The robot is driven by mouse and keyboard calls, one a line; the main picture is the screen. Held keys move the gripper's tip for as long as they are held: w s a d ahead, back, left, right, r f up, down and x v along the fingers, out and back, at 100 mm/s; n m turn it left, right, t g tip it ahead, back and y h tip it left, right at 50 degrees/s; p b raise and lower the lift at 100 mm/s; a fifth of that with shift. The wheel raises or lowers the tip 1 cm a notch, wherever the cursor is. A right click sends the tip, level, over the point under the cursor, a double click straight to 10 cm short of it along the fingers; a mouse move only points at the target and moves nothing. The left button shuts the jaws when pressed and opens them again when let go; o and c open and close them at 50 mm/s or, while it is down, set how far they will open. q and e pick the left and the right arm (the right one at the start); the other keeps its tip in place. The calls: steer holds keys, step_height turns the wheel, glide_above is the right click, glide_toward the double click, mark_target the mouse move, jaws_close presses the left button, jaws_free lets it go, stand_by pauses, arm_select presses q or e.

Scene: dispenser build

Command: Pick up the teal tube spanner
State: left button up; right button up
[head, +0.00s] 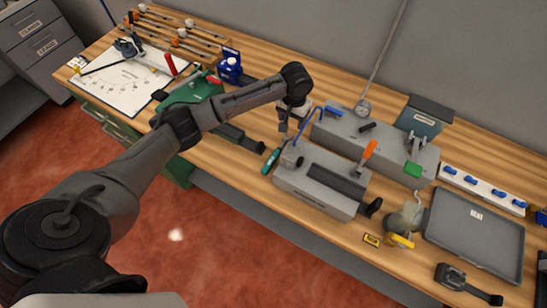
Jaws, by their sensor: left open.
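A teal tool (271,161), which looks like the tube spanner, is at the left end of the grey block-shaped fixture (308,190) near the bench's front edge. It is tilted, and I cannot tell whether it rests against the block or on the bench. My left arm reaches in from the left, and my left gripper (289,124) points down just above and behind the teal tool. The gripper is open and apart from the tool; its fingertips are small and dark here. My right gripper is out of view.
A blue bent rod (309,126) rises beside my left gripper. A second grey block (355,137) stands behind. An orange-handled tool (369,150) stands upright at the front block. A dark grey tray (476,235) lies on the right. Left is a green case (198,91).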

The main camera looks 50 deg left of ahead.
mark_target(289, 136)
arm_select(q)
steer(key=shift+a+f+b, duration=0.15)
steer(key=shift+f+b, duration=0.1)
steer(key=shift+f, duration=1.8)
steer(key=shift+a+f+b, duration=0.1)
steer(key=shift+f+b, duration=0.1)
steer(key=shift+f, duration=1.85)
steer(key=c, duration=1)
